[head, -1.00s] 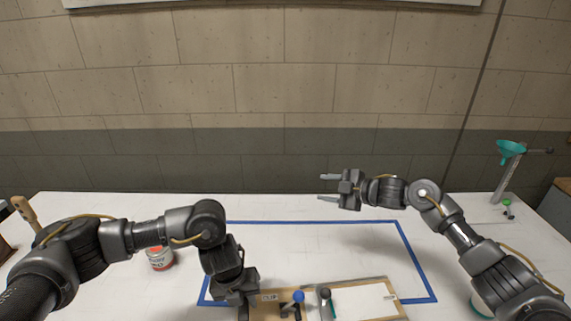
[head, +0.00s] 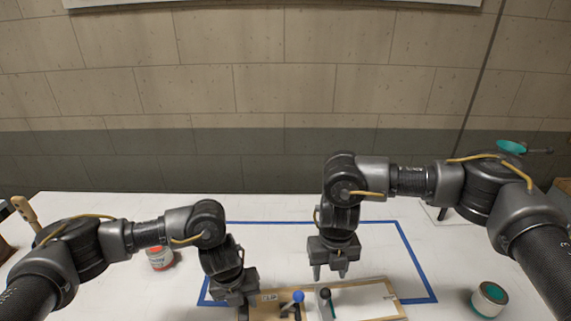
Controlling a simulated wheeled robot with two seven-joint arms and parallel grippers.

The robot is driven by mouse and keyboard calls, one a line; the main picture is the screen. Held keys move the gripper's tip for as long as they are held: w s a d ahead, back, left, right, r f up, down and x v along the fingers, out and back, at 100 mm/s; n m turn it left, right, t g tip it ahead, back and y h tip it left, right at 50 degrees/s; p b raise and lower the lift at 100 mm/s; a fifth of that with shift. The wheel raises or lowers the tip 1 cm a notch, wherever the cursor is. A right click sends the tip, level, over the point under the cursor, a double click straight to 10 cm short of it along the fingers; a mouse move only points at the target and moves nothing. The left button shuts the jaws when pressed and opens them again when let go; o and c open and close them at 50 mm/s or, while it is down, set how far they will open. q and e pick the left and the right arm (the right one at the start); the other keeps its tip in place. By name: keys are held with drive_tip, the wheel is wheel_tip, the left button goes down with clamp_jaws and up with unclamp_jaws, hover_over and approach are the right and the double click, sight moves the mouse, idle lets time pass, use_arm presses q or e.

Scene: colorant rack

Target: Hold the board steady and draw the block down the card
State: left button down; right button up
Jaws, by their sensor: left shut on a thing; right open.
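The wooden board (head: 268,308) lies at the near edge of the picture, partly cut off below. A white card (head: 362,303) lies on its right part. A dark block (head: 325,294) with a green strip beside it is at the card's left end. A blue knob on a dark part (head: 298,297) sits left of it. My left gripper (head: 243,310) is shut on the board's left edge; its fingertips are partly out of frame. My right gripper (head: 329,276) is open and empty, pointing down just behind the block, apparently above the board.
Blue tape (head: 415,262) outlines a work area on the white table (head: 120,215). A red-and-white can (head: 160,257) stands at left.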

sight(327, 290)
drive_tip(key=shift+f, duration=5.15)
drive_tip(key=c, duration=1)
drive_tip(key=shift+d, duration=0.1)
